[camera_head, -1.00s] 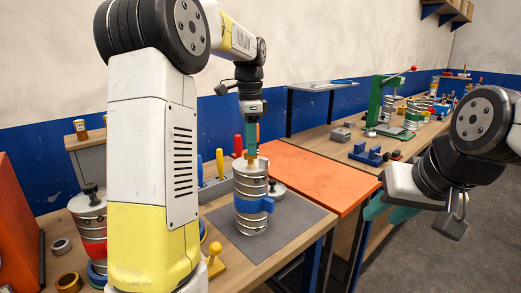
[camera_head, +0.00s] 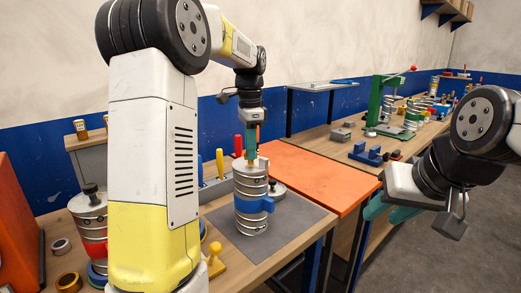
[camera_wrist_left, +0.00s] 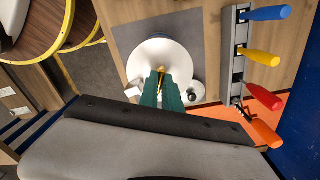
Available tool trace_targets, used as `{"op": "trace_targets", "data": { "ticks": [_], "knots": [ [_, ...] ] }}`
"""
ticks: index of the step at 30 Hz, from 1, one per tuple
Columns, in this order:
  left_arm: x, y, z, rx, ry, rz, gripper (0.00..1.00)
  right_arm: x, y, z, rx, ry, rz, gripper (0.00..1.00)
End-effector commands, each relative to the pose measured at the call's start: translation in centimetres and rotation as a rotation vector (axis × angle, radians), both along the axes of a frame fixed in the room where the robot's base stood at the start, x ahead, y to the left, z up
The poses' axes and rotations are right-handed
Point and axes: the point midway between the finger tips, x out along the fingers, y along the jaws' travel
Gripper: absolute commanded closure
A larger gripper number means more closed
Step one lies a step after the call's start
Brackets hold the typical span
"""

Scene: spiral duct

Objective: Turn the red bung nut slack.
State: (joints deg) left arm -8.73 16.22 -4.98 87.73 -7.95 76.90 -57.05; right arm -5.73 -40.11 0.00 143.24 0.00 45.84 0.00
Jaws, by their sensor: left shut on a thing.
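A silver ribbed duct (camera_head: 250,183) with a blue clamp band (camera_head: 254,205) stands upright on a grey mat. My left gripper (camera_head: 251,158) points straight down at the duct's top. Its green fingers are shut on a small yellow piece (camera_wrist_left: 161,72) at the duct's top centre, seen in the left wrist view; the fingers hide most of it. I cannot make out a red nut on the duct. My right gripper (camera_head: 388,211) is away to the right, clear of the bench, with its teal fingers apart and empty.
Behind the duct a rack (camera_wrist_left: 237,55) holds screwdrivers with coloured handles. A small round silver part (camera_head: 276,190) stands beside the duct. A silver canister with a red band (camera_head: 96,249) is at the left. The orange mat (camera_head: 310,175) is bare.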

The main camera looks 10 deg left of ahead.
Motion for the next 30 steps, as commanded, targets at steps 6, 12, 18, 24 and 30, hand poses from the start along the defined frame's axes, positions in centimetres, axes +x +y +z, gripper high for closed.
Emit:
{"op": "trace_targets", "data": {
  "ticks": [6, 12, 18, 24, 30],
  "knots": [
    [0.01, 0.04, 0.05, 0.001, -0.001, 0.22, 1.0, 0.0, 0.0, 0.0, 0.0, 0.0, 0.0, 0.64],
    [0.02, 0.03, 0.06, 0.0, -0.001, 0.301, 1.0, 0.0, 0.0, 0.0, 0.0, 0.0, 0.0, 0.64],
    [0.02, 0.02, 0.07, 0.0, -0.001, 0.3, 1.0, 0.0, 0.0, 0.0, 0.0, 0.0, 0.0, 0.64],
    [0.01, 0.02, 0.06, 0.0, -0.001, 0.299, 0.7, 0.0, 0.0, 0.0, 0.0, 0.0, 0.0, 0.64],
    [0.0, 0.01, 0.04, 0.001, -0.001, 0.299, 0.7, 0.0, 0.0, 0.0, 0.0, 0.0, 0.0, 0.64]
  ]
}}
